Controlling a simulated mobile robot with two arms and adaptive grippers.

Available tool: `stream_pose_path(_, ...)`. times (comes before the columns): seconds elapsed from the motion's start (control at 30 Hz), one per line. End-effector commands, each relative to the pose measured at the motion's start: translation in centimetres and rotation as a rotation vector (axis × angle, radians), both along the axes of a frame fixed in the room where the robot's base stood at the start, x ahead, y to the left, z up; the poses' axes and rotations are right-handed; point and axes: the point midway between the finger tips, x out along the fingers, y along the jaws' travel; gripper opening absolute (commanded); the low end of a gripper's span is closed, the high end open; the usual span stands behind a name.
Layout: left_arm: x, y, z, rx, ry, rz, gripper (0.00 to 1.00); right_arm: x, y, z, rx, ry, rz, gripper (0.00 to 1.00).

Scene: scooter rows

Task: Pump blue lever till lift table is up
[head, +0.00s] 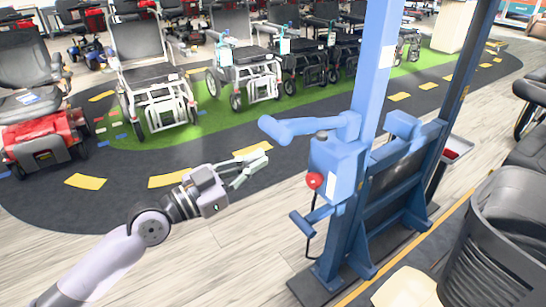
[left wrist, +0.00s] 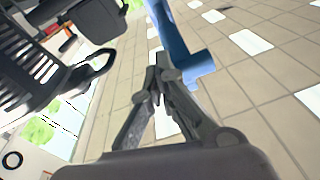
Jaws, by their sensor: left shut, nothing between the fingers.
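The blue lift (head: 337,165) stands right of centre in the head view, with tall posts and a boxy housing. A thick blue arm (head: 290,128) with a rounded end sticks out to the left at its top. A smaller blue bar (head: 303,221) sticks out lower down; I cannot tell which is the lever. My left gripper (head: 255,168) is shut and empty, left of the housing and apart from it in the head view. In the left wrist view my shut fingertips (left wrist: 162,62) appear beside a bent blue bar (left wrist: 184,45); contact cannot be told. My right gripper is not in view.
A red knob (head: 314,181) sits on the housing. A dark mesh-backed chair (head: 495,240) stands at the lower right. Mobility scooters and wheelchairs (head: 155,90) line the back on green flooring. The wooden floor (head: 235,255) left of the lift is clear.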

Motion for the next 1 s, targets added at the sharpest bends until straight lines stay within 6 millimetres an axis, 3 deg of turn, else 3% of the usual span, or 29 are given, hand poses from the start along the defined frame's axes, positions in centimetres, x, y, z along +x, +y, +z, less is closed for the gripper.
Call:
stream_pose_path(0.23,-1.7,2.1,-0.2,-0.001,-0.002,0.000,0.00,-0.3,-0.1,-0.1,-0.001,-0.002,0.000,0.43)
stream_pose_path(0.83,-1.9,2.3,0.0,-0.003,-0.003,-0.001,0.00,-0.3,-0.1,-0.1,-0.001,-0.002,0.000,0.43)
stream_pose_path(1.0,-1.3,2.6,0.0,-0.002,0.009,0.016,0.00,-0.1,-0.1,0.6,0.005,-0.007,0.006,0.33)
